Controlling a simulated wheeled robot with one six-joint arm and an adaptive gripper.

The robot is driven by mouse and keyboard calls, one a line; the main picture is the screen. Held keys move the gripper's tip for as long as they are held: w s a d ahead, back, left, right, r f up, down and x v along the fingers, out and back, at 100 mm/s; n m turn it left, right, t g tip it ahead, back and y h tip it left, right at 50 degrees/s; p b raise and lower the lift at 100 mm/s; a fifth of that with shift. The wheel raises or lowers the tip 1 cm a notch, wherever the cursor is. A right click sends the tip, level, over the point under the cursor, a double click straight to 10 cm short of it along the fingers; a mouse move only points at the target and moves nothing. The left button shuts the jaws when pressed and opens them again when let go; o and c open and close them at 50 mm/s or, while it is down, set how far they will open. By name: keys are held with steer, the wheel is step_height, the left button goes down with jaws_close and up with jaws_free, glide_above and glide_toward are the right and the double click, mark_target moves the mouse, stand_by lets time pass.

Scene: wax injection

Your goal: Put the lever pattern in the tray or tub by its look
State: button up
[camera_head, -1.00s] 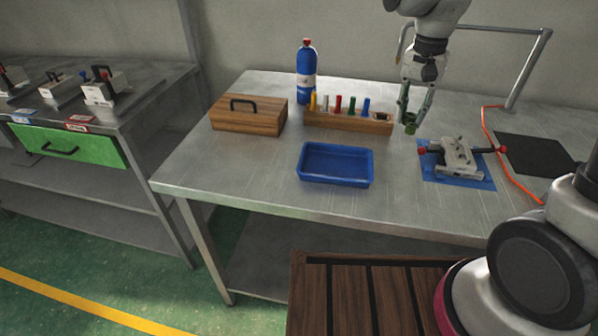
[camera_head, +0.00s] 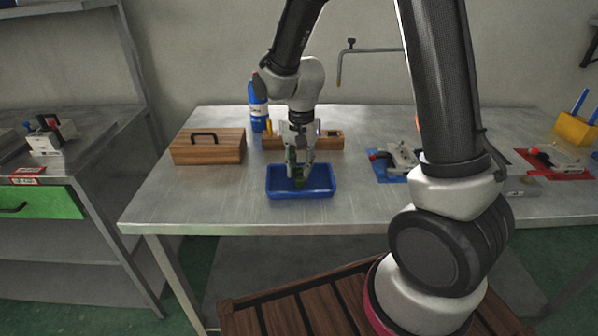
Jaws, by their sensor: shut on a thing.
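My gripper (camera_head: 300,172) is over the blue tray (camera_head: 302,195), with its fingertips low at the tray's opening. It is shut on a small green piece, the lever pattern (camera_head: 300,182), which shows between the fingers. The fingers partly hide the piece, and I cannot tell whether it touches the tray floor. The blue tray sits near the front of the metal table.
A wooden box with a black handle (camera_head: 208,147) stands left of the tray. A wooden rack (camera_head: 328,142) and a blue bottle (camera_head: 258,108) stand behind it. A metal mould (camera_head: 398,158) lies on a blue mat to the right, partly behind my arm.

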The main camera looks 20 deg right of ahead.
mark_target(301, 169)
steer(key=shift+f, duration=0.8)
steer(key=o, duration=0.9)
steer(key=shift+f, duration=0.15)
steer(key=shift+c, duration=0.2)
step_height(301, 169, up, 11)
steer(key=s+d+r+n+t, duration=0.1)
steer(key=s+d+r+n, duration=0.1)
steer(key=s+d+r, duration=0.2)
steer(key=s+d+r+n+t, duration=0.1)
steer(key=s+d+r, duration=0.3)
steer(key=s, duration=0.5)
steer(key=s+d+r+n+t, duration=0.2)
steer(key=s+d+r+n, duration=0.2)
steer(key=s+d, duration=0.2)
steer(key=shift+s+d+r, duration=0.15)
steer(key=shift+s+r, duration=0.05)
steer(key=shift+s, duration=0.55)
